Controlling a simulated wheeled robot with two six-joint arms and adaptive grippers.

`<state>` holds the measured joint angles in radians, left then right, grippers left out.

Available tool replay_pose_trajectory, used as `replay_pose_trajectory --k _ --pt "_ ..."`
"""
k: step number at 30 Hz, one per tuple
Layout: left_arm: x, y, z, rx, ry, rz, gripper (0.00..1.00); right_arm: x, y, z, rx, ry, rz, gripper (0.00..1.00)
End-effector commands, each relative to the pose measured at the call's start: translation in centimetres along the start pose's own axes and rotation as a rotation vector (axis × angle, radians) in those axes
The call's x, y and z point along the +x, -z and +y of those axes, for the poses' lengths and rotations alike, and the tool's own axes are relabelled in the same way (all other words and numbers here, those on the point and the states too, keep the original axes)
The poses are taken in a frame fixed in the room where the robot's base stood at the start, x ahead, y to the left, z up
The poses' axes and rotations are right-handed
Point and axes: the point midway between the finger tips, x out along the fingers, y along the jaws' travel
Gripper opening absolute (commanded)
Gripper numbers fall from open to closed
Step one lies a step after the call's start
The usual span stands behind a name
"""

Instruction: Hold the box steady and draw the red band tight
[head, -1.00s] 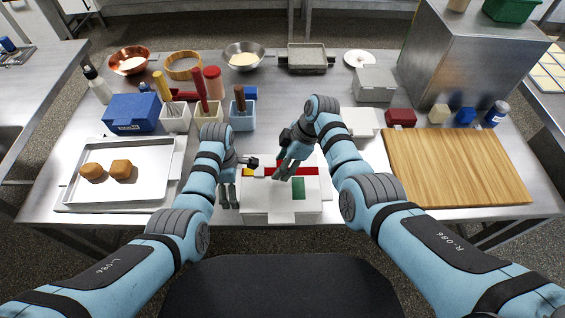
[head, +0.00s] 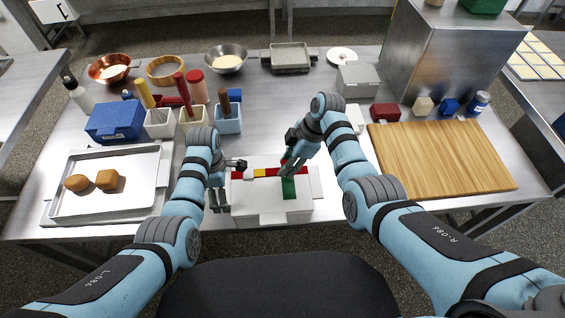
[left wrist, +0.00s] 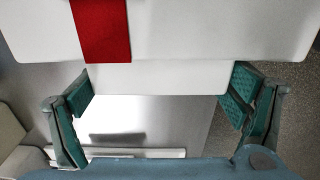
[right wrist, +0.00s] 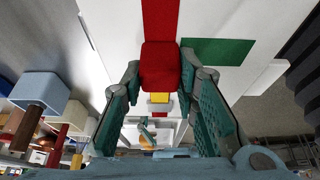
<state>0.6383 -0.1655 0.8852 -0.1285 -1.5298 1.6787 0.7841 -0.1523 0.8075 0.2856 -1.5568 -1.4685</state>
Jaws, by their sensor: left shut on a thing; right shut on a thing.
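The white box (head: 268,216) stands at the table's front edge. The red band (right wrist: 160,20) runs across its top and has a yellow section (head: 260,172). A green patch (head: 289,188) lies on the top, beside the band. My left gripper (head: 217,199) is at the box's left side; its fingers (left wrist: 165,95) are on either side of a white part of the box. My right gripper (head: 288,168) is over the top, shut on a red tab (right wrist: 160,67) of the band. The tab lies near the green patch's edge in the right wrist view.
A tray with two brown buns (head: 107,180) lies left, a wooden cutting board (head: 440,158) right. A blue box (head: 115,120) and utensil holders (head: 228,120) stand behind my left arm. Bowls (head: 226,60) stand at the back.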

Motion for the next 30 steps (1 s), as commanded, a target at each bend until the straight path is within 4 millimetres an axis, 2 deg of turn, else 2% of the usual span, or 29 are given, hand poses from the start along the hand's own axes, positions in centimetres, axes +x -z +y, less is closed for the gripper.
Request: replay_pose_trajectory --k 2,3,6,17,20,27,30 --pt "0.1 0.4 -0.1 -0.002 0.002 0.008 0.46 -0.1 -0.3 0.1 0.001 -0.003 -0.006 0.0" --pt "0.1 0.4 -0.1 -0.002 0.002 0.008 0.46 -0.1 -0.3 0.1 0.001 -0.003 -0.006 0.34" --pt "0.1 0.4 -0.1 -0.002 0.002 0.008 0.46 -0.1 -0.2 0.1 0.0 -0.002 -0.005 0.48" --pt "0.1 0.3 -0.1 -0.001 0.002 0.006 0.46 -0.6 -0.1 0.1 0.0 -0.002 -0.003 0.48" --pt "0.1 0.2 -0.1 -0.001 0.002 0.005 0.46 -2.3 -0.1 0.1 -0.001 -0.005 -0.003 0.48" --pt "0.1 0.2 0.0 -0.001 0.002 0.004 0.46 -9.0 -0.2 0.1 0.0 -0.007 -0.005 0.48" --pt "0.1 0.2 0.0 -0.001 0.002 0.004 0.46 -11.0 -0.1 0.1 0.0 -0.005 -0.004 0.48"
